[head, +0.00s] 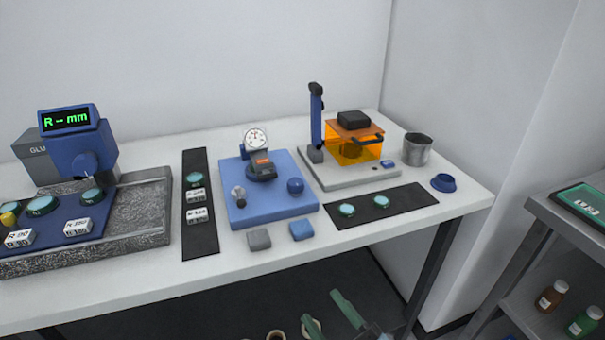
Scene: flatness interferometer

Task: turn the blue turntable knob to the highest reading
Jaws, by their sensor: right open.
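A blue knob (295,186) stands on the right part of a blue base plate (262,212). On the same plate is a small dark turntable (262,174) carrying a part with an orange mark. A round white dial gauge (256,138) stands above it; its needle is too small to read. My right gripper (324,309) shows at the bottom, its green fingers apart and empty, in front of the table and well away from the knob. My left gripper is out of view.
Left is a blue instrument (85,150) with display "R -- mm" on a granite base. A grey block (259,240) and blue block (301,230) lie before the plate. Right are an orange-box device (355,150), dark mat (413,201), metal cup (417,150), blue dish (443,183) and shelf cart (540,215).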

